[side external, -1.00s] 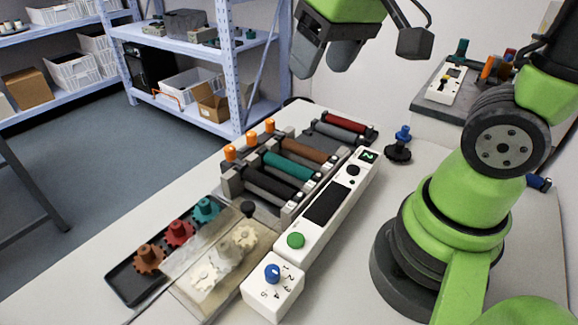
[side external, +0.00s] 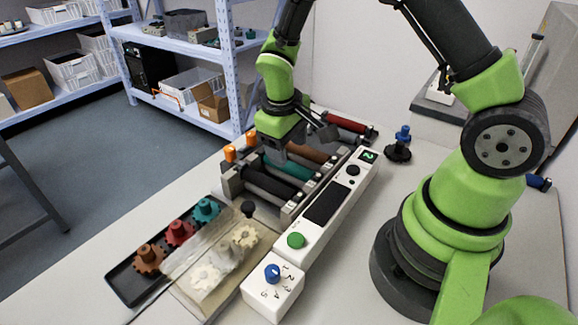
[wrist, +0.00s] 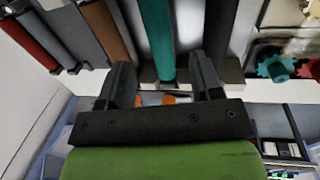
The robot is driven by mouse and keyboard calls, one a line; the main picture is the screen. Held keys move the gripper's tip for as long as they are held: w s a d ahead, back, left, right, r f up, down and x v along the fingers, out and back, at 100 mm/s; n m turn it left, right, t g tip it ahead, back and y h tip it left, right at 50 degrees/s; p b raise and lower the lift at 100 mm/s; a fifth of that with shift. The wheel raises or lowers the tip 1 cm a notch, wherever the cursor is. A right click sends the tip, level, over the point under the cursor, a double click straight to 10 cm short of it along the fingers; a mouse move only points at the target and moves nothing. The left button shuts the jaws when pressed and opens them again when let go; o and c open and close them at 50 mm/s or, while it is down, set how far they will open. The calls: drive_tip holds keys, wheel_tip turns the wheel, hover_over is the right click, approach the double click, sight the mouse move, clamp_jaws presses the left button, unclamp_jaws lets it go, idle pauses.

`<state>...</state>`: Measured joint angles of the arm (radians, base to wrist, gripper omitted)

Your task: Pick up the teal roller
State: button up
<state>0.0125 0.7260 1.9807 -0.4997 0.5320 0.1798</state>
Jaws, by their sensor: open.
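The teal roller (side external: 288,167) lies in the printer's roller rack between a brown roller (side external: 308,151) and a black roller (side external: 268,187). In the wrist view the teal roller (wrist: 155,38) runs up the picture between my two fingers. My gripper (side external: 290,150) is over the rack near the orange-knob end of the teal roller and hides part of it. My gripper (wrist: 163,76) is open, with one finger on each side of the roller's line and nothing held. I cannot tell the exact height of the fingertips above the roller.
Orange knobs (side external: 230,153) stand along the rack's left edge. A white control panel (side external: 326,204) runs along its right side. A red roller (side external: 346,122) lies behind. A black tray (side external: 124,284) of coloured gears is in front left. A blue-topped part (side external: 402,136) stands at right.

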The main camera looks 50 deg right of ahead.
sight(292, 164)
drive_tip(key=f, duration=0.5)
drive_tip(key=shift+s+d+f, duration=0.1)
drive_tip(key=shift+s+d, duration=0.15)
drive_tip(key=shift+d, duration=0.15)
drive_tip(key=c, duration=1)
